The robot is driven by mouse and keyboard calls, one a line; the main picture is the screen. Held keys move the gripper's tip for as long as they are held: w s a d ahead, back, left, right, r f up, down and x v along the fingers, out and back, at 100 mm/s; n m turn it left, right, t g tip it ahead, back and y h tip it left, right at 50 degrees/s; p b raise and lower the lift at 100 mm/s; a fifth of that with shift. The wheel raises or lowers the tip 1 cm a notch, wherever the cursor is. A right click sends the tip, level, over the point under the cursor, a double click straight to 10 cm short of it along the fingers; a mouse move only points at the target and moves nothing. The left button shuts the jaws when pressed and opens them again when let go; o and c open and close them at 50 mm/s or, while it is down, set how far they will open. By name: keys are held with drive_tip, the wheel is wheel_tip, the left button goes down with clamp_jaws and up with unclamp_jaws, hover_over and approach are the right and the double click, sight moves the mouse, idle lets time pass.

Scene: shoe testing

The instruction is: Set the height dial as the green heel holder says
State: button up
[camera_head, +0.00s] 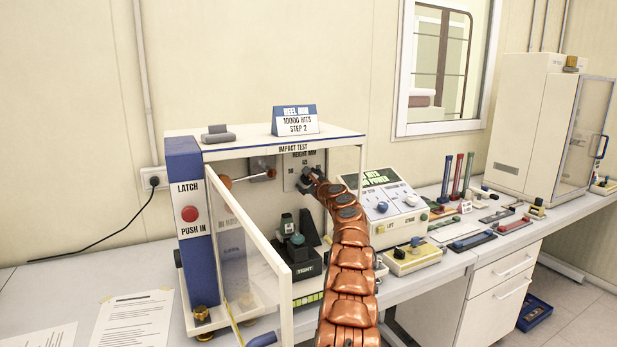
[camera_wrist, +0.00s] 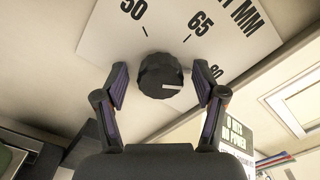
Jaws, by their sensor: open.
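The height dial is a black round knob (camera_wrist: 160,76) on a white scale plate (camera_wrist: 110,45) marked 50, 65 and a partly hidden third number that looks like 80. A white pointer line on the knob points right, towards that third number. My gripper (camera_wrist: 160,84) is open, with one finger on each side of the knob; I cannot tell if they touch it. In the head view my gripper (camera_head: 309,181) is at the scale plate (camera_head: 290,178) inside the impact test machine. A green heel holder (camera_head: 287,225) stands inside the machine, its writing too small to read.
The clear door (camera_head: 250,262) of the machine stands open on the left of my arm. A block marked TIGHT (camera_head: 306,271) is below the holder. A control box (camera_head: 390,212) stands right of my arm. A blue and white sign (camera_head: 295,121) stands on top.

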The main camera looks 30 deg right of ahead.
idle(0.3)
drive_tip(key=c, duration=1.1)
